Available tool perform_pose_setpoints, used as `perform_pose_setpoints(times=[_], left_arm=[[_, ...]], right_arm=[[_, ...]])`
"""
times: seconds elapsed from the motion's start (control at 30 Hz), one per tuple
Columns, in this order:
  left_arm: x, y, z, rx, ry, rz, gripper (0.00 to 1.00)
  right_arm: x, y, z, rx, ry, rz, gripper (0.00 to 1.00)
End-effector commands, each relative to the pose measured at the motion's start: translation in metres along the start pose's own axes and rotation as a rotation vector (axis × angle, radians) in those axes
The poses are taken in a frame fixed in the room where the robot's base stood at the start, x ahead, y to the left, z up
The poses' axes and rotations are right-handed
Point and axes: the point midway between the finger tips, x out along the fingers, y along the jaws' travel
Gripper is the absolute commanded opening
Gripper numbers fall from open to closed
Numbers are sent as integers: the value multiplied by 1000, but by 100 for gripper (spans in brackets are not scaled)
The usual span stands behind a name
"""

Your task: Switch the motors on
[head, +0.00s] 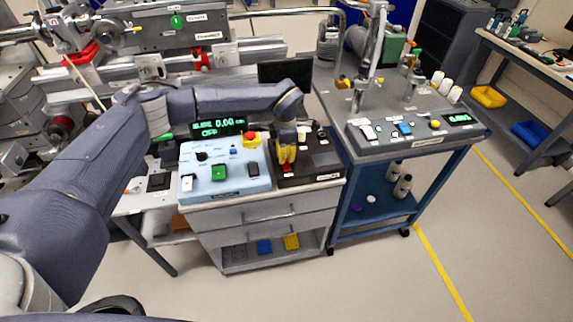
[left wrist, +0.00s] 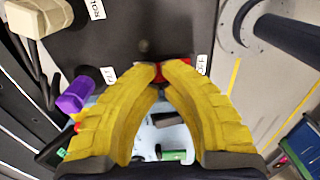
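A dark box (head: 318,165) with a small front label stands on the right of the white cabinet's top. My left gripper (head: 287,160) reaches down over its left part. In the left wrist view the yellow fingertips (left wrist: 162,72) are nearly together, directly over a red switch (left wrist: 150,73) with white labels on either side. The fingers hide much of the switch; whether they touch it I cannot tell. A beige lever or knob (left wrist: 38,17) sits at the upper left of the wrist view beside another label. My right gripper is not in view.
A light blue control box (head: 225,180) has a green button (head: 219,173) and a red-and-yellow emergency stop (head: 251,138). The display (head: 219,127) behind reads 0.00 and OFF. A blue trolley (head: 400,150) with more controls stands to the right. A purple knob (left wrist: 74,96) is beside the left finger.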

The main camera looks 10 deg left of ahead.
Motion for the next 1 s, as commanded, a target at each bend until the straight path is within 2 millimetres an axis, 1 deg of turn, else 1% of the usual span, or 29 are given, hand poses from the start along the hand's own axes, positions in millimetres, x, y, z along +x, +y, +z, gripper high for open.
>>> perform_pose_setpoints(times=[1.0], left_arm=[[13,0,0,1,0,0,0]], right_arm=[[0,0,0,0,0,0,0]])
